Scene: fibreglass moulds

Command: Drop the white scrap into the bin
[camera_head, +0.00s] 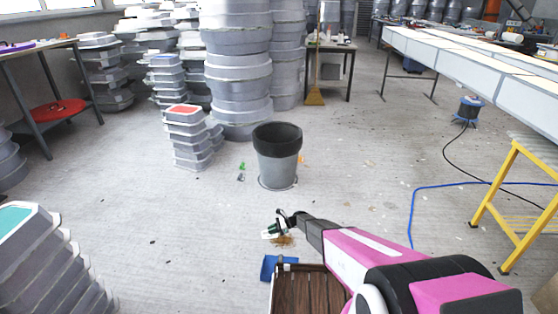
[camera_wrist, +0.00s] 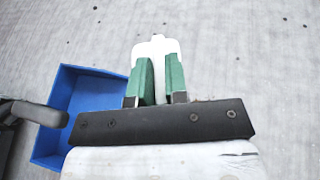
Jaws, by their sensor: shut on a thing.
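The white scrap (camera_wrist: 156,46) is between the green fingertips of my gripper (camera_wrist: 159,72) in the wrist view, and its rounded end sticks out past them. In the head view my gripper (camera_head: 273,230) is at the lower centre, above the floor, with a small bit of the white scrap (camera_head: 265,235) showing at its tip. The bin (camera_head: 278,168) is a grey bucket with a wide black rim band, standing upright on the floor beyond my gripper. The bin's inside is mostly hidden from this angle. My gripper is well apart from the bin.
A blue open box (camera_wrist: 60,145) is left of my gripper in the wrist view. Small green bits (camera_head: 241,167) lie left of the bin. Stacked grey moulds (camera_head: 190,145) stand behind it to the left. A yellow trestle (camera_head: 495,190) and blue hose (camera_head: 412,215) are right. Floor before the bin is open.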

